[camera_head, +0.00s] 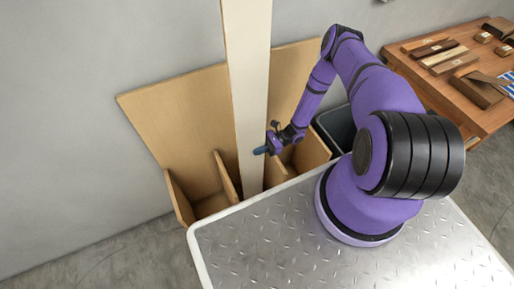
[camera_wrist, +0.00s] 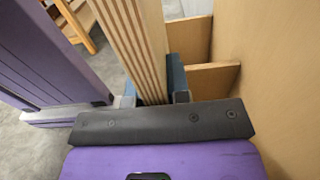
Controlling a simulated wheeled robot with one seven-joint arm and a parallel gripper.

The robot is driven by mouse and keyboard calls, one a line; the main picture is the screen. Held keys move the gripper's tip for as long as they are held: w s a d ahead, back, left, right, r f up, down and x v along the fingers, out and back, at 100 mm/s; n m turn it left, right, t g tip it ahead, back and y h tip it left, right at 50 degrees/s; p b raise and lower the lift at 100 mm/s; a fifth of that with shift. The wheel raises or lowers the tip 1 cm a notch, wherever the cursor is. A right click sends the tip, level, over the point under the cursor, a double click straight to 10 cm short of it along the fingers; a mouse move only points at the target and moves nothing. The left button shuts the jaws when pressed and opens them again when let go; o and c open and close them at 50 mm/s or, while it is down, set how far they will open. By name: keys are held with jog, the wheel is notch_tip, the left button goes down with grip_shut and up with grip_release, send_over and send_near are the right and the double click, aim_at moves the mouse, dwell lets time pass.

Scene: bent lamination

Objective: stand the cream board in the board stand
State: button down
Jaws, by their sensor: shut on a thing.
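The cream board (camera_head: 246,80) stands tall and nearly upright in the head view, running out of the top of the picture. Its layered edge shows in the wrist view (camera_wrist: 137,40). My gripper (camera_head: 266,149) is shut on the board from the right, low on its length; in the wrist view the two blue fingers (camera_wrist: 152,92) lie on either side of it. The wooden board stand (camera_head: 160,115) is against the wall, with a tall back panel and low dividers. The board is in front of the back panel, between dividers. Its lower end is hidden behind my platform, so I cannot tell whether it rests on the stand's floor.
A dark bin (camera_head: 336,126) stands right of the stand. A wooden table (camera_head: 480,110) with several wood pieces is at the upper right. The grey wall is close behind the stand. Bare concrete floor shows at the left.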

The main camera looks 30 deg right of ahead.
jog(key=shift+f, duration=1.05)
jog(key=shift+w, duration=0.1)
jog(key=shift+m, duration=0.3)
jog(key=shift+w, duration=2.4)
jog(key=c, duration=1)
grip_release()
